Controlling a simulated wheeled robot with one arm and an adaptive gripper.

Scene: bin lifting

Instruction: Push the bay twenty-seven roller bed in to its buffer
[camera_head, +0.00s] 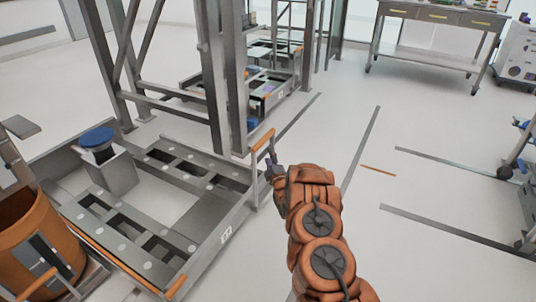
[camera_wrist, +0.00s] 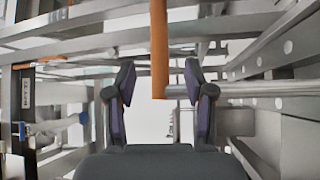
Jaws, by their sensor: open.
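The roller bed (camera_head: 205,215) is a grey, low frame with slotted plates, at the left in the head view. A small white label (camera_head: 226,235) on its front side is too blurred to read surely. An orange handle (camera_head: 262,140) stands at its far right corner, by a grey post. My gripper (camera_head: 270,170) is at that handle, at the end of my orange arm. In the wrist view my gripper (camera_wrist: 160,82) is open, with the orange bar (camera_wrist: 159,45) between its two dark fingers. Whether the fingers touch it, I cannot tell.
An orange bin (camera_head: 35,235) stands at the near left. A block with a blue top (camera_head: 97,138) sits on the bed's left part. Grey rack posts (camera_head: 212,80) rise behind. A second bed (camera_head: 270,85) lies farther back. The floor right of my arm is clear, with dark strips.

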